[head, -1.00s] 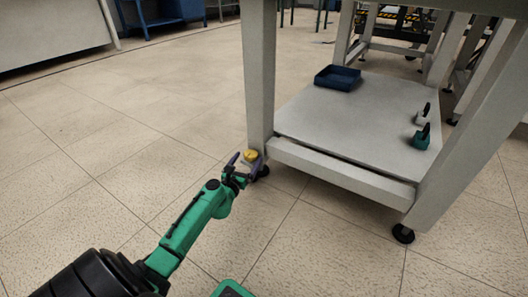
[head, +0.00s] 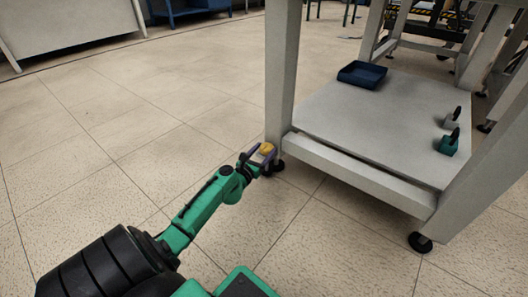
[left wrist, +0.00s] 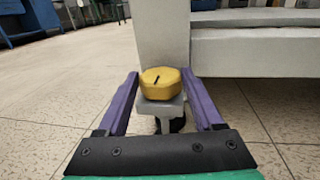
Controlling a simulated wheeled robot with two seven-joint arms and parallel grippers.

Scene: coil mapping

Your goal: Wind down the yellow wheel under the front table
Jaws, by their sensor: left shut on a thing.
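The yellow wheel (head: 266,148) sits low at the foot of the front table's near left leg, just above the floor. In the left wrist view the yellow wheel (left wrist: 160,88) is faceted, with a dark mark on top, on a grey bracket against the leg. My left gripper (head: 262,154) reaches it from the front left. The purple fingers of my left gripper (left wrist: 160,76) lie on either side of the wheel and are shut on it. The front table (head: 281,75) stands upright on its legs. My right gripper is not in view.
The table's lower shelf (head: 350,120) holds a blue tray (head: 362,74) and two small items with dark handles, one teal (head: 448,146). A black foot (head: 420,242) supports the near right leg. The tiled floor to the left is clear.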

